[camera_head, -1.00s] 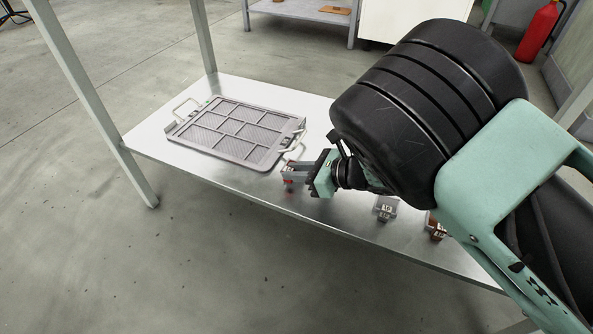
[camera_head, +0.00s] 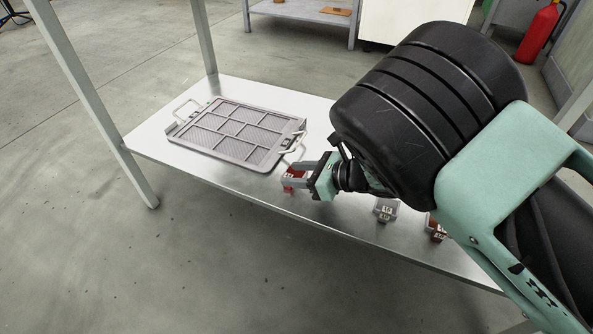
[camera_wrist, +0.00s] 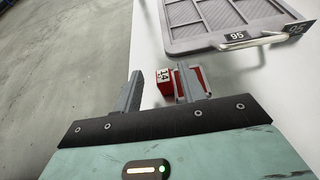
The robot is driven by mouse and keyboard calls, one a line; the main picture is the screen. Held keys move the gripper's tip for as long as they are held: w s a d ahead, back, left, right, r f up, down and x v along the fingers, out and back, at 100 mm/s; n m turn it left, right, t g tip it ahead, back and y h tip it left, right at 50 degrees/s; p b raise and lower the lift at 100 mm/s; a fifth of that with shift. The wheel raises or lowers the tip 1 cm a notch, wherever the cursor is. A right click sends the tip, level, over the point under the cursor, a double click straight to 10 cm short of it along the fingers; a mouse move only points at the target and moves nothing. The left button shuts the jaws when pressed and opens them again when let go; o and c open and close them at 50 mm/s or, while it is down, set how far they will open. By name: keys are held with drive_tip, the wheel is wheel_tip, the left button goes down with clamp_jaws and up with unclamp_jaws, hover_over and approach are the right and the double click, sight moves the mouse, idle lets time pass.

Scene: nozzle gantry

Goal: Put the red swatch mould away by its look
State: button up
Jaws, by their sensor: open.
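The red swatch mould (camera_head: 290,187) sits on the metal table near its front edge, partly hidden by my gripper. In the wrist view the red mould (camera_wrist: 165,84) has a white label with dark digits that seem to read 14. My gripper (camera_head: 297,175) is open at the mould. In the wrist view my gripper (camera_wrist: 161,88) has its right finger in front of part of the mould, whose red shows on both sides of that finger. The left finger is clear to the left. I cannot tell whether a finger touches the mould.
A grey tray (camera_head: 233,157) with several mesh compartments and wire handles lies behind and left of the mould. Labels reading 95 show on it in the wrist view. A grey labelled mould (camera_head: 386,210) and a brown one (camera_head: 436,229) stand to the right. A table leg (camera_head: 95,100) rises at left.

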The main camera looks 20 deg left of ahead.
drive_tip(key=p+v, duration=0.5)
drive_tip(key=v, duration=0.6)
drive_tip(key=shift+d+r, duration=0.25)
drive_tip(key=shift+d, duration=0.1)
